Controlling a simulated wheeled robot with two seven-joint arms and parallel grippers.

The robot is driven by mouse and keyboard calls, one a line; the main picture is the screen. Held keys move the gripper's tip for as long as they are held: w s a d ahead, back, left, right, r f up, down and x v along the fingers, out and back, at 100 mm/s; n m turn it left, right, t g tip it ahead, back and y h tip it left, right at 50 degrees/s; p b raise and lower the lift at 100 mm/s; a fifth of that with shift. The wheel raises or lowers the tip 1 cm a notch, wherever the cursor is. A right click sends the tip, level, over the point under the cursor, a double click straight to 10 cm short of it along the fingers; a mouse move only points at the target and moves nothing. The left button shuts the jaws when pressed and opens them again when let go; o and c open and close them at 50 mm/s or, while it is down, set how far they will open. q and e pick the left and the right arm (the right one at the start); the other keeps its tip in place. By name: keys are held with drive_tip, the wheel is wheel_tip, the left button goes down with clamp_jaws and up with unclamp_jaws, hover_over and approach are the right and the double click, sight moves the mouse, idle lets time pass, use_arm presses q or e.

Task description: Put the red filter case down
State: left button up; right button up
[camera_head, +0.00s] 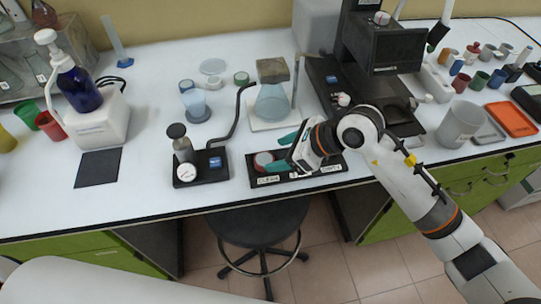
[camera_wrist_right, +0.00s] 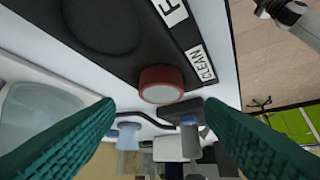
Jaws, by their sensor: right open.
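The red filter case (camera_head: 264,161) is a short round case with a pale grey top. It sits on the left end of a black tray (camera_head: 254,183), by the label that reads CLEAN. It also shows in the right wrist view (camera_wrist_right: 161,84), beside the same label and apart from both fingers. My right gripper (camera_head: 279,160) is open, its two green fingers spread on either side of the case in the head view. The gripper and wrist hide part of the tray. The right wrist view shows the open fingers (camera_wrist_right: 160,112) with nothing between their tips. My left gripper is not in view.
A black gauge stand (camera_head: 214,170) with a hose stands left of the tray. A flask (camera_head: 271,103) is behind it, and a dark instrument (camera_head: 385,48) stands at the back right. A grey beaker (camera_head: 461,125) is to the right. The front left bench is clear.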

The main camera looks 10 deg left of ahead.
drive_tip(key=v, duration=0.8)
drive_tip(key=shift+b, duration=0.4)
drive_tip(key=shift+f, duration=0.1)
